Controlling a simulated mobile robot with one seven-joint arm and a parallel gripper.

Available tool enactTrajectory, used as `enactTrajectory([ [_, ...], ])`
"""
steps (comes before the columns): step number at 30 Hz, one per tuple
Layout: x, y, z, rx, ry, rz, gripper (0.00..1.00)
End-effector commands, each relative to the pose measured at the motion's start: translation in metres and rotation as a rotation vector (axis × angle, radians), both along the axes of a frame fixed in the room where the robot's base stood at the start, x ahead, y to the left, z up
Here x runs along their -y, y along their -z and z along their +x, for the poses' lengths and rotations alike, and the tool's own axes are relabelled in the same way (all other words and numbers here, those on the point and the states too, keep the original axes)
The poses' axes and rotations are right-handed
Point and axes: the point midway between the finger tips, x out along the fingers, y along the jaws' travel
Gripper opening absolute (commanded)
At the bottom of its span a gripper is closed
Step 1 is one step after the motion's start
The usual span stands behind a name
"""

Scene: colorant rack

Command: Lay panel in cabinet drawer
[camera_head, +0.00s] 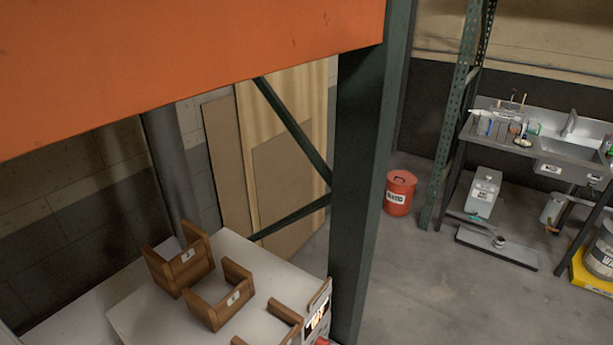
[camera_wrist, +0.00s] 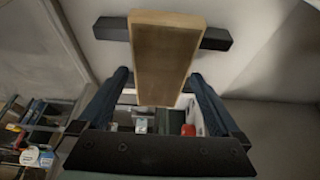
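In the wrist view, a flat wooden panel (camera_wrist: 165,65) with a pale front edge stands between the two black fingertips of my gripper (camera_wrist: 165,33). The fingertips appear to press on its left and right sides, and I see no gap. The panel extends back toward the palm, away from any visible surface. My gripper and this panel are out of the head view.
A white table (camera_head: 120,318) at lower left bears several brown wooden holders (camera_head: 215,312). An orange beam (camera_head: 190,55) and dark green post (camera_head: 358,190) stand close in front. A red bin (camera_head: 399,192) and sink bench (camera_head: 570,148) are at right. Open floor lies between.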

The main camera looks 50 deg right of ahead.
Motion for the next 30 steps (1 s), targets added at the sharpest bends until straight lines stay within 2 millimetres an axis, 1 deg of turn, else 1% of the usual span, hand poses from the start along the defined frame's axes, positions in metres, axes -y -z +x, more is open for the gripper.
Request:
enactTrajectory([
  [4, 0.000, -0.002, 0.000, 0.000, 0.000, 0.000, 1.00],
  [8, -0.002, -0.009, 0.000, 0.001, 0.000, -0.001, 1.00],
  [11, -0.007, -0.021, 0.000, 0.003, 0.000, -0.002, 1.00],
  [21, -0.033, -0.083, -0.002, 0.004, -0.001, -0.001, 1.00],
  [24, -0.039, -0.098, -0.002, 0.004, -0.002, -0.001, 1.00],
  [27, -0.043, -0.107, -0.002, 0.002, 0.000, -0.001, 1.00],
  [30, -0.045, -0.113, -0.003, 0.000, 0.001, 0.000, 1.00],
])
